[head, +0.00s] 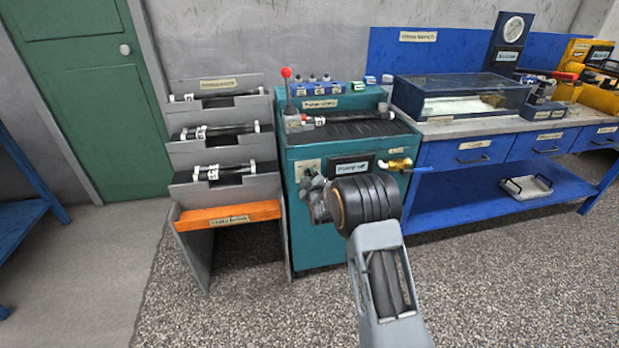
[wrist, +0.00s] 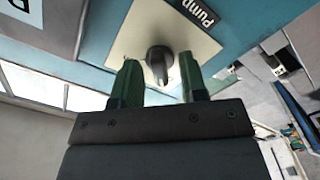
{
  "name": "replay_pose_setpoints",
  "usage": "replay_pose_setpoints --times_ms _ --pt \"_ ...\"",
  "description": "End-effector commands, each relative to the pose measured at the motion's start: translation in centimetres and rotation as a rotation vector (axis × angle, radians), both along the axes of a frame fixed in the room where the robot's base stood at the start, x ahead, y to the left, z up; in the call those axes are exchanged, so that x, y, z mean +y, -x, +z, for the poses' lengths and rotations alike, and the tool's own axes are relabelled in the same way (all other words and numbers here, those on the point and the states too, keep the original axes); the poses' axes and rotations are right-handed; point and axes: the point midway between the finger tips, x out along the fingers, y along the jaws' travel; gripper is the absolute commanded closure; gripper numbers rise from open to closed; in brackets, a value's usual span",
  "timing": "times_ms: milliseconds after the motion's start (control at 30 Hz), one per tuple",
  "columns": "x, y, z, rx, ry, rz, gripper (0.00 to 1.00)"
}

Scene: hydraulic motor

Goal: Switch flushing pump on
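The pump switch is a dark rotary knob (wrist: 158,62) on a cream plate (wrist: 160,28) with a "Pump" label (wrist: 195,12) in the wrist view. The plate (head: 307,166) sits on the front of the teal flushing cabinet (head: 318,240) in the head view, where my gripper hides the knob. My gripper (wrist: 160,75) has its two green fingers apart, one on each side of the knob, with gaps visible. In the head view my gripper (head: 312,195) is at the cabinet front. A display (head: 352,168) beside it seems to read "Pump off".
A brass valve (head: 399,163) sticks out right of the display. A red-knobbed lever (head: 287,75) stands on the cabinet's top left. A grey rack (head: 214,140) with an orange tray (head: 228,215) is close on the left, and a blue workbench (head: 470,205) on the right.

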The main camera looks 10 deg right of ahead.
Motion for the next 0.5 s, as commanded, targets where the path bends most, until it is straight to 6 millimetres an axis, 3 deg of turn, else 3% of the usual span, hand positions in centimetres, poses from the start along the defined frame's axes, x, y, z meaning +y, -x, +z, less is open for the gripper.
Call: replay_pose_setpoints --times_ms 433,500 --pt "0.00 -0.70 -0.01 0.001 0.000 0.000 0.61" --pt "0.00 -0.70 -0.01 0.001 0.000 0.000 0.66"
